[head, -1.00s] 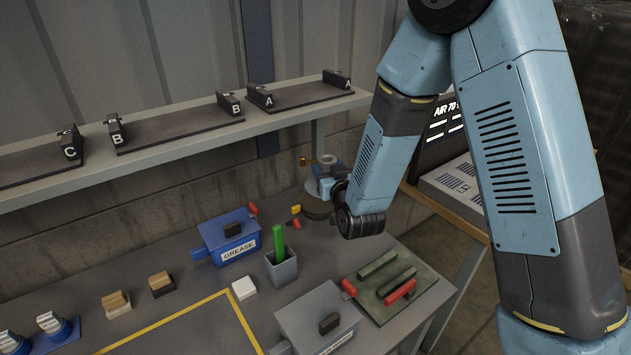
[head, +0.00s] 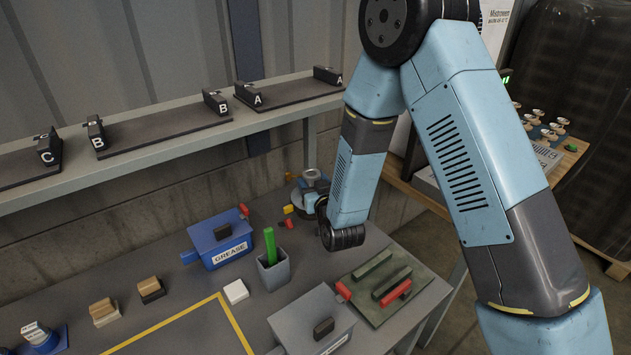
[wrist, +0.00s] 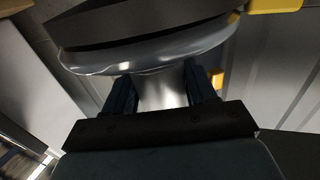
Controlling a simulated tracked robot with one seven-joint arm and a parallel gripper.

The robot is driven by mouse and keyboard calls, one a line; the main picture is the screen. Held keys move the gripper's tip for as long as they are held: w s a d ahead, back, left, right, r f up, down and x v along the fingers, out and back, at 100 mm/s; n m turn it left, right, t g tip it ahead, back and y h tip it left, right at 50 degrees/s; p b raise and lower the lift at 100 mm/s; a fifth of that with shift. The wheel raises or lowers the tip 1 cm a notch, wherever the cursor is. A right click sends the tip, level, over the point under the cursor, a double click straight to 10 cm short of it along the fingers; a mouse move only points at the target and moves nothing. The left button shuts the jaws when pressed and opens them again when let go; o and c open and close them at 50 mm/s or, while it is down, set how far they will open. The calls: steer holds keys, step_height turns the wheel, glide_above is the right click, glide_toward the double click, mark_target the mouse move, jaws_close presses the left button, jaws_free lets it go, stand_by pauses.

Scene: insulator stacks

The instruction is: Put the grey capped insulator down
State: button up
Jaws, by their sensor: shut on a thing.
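The grey capped insulator shows close up in the wrist view, its shiny grey neck (wrist: 162,92) between the two dark fingers and its wide grey disc (wrist: 150,58) beyond them. My gripper (wrist: 161,84) is shut on the neck. A dark shape covers the upper part of the disc. In the head view my gripper (head: 312,190) is low over the back of the grey bench (head: 195,290), partly hidden by my forearm. I cannot tell there whether the insulator touches the bench.
A blue grease box (head: 222,247), a grey cup (head: 273,275) with a green stick, a white block (head: 236,291) and a grey box (head: 295,318) stand nearby. A green mat (head: 418,288) holds red-handled tools. The shelf (head: 180,142) with lettered brackets runs above.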

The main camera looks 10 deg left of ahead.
steer(key=shift+f, duration=0.1)
steer(key=o, duration=1.3)
steer(key=shift+c, duration=0.2)
steer(key=v, duration=0.8)
step_height(320, 180, up, 8)
steer(key=shift+w+a, duration=0.2)
steer(key=shift+f, duration=0.1)
